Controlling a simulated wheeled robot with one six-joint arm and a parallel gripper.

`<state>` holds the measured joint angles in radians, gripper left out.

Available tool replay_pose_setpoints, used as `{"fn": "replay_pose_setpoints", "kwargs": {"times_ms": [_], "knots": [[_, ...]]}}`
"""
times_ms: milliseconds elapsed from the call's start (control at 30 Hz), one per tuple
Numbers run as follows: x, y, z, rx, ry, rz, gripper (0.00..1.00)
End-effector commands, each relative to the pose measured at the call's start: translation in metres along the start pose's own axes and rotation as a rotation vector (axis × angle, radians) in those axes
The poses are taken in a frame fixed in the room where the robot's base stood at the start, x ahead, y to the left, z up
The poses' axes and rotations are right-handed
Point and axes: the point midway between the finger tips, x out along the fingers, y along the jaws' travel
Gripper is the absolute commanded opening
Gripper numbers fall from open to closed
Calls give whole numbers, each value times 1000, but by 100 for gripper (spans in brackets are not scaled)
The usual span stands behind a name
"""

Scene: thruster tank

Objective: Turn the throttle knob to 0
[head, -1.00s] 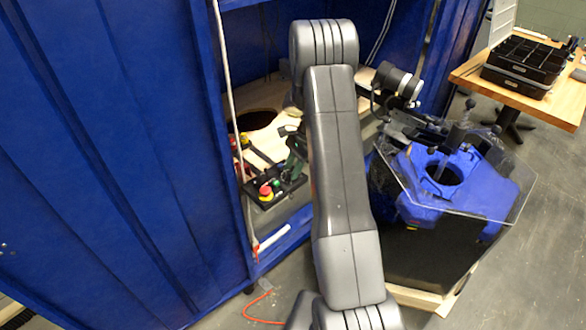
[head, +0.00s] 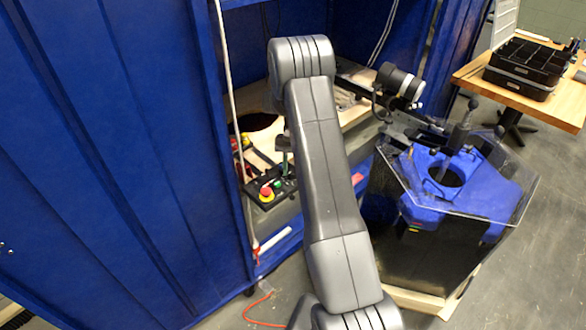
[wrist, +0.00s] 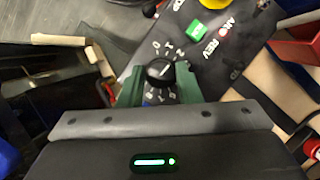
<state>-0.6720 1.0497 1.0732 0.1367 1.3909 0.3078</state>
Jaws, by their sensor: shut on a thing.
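The throttle knob (wrist: 159,70) is a dark round knob with a pale pointer mark, on a dial with white numerals and ticks. It sits on a black control panel (wrist: 180,50). My gripper (wrist: 160,72) has a green finger on each side of the knob and is shut on it. The exact number under the pointer is too small to read. In the head view, the control panel (head: 258,203) is on the ledge inside the blue cabinet. My arm hides the knob there, and only a bit of the gripper (head: 284,146) shows.
A red emergency-stop button (head: 266,192) and a green button (wrist: 196,30) are on the panel near the knob. A red button (wrist: 223,32) is beside the green one. The cabinet wall (head: 110,150) is left.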

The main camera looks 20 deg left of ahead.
Motion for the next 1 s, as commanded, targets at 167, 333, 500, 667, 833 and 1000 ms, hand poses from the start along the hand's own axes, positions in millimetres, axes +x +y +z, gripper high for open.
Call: {"fn": "replay_pose_setpoints", "kwargs": {"times_ms": [167,333,500,667,833,1000], "knots": [[0,-2,0,-156,1,65,8],[1,-2,0,-306,2,128,8],[1,-4,1,-452,0,188,8],[1,-4,1,-574,0,239,8],[2,-4,2,-680,-1,282,8],[1,-4,2,-753,0,312,8]]}}
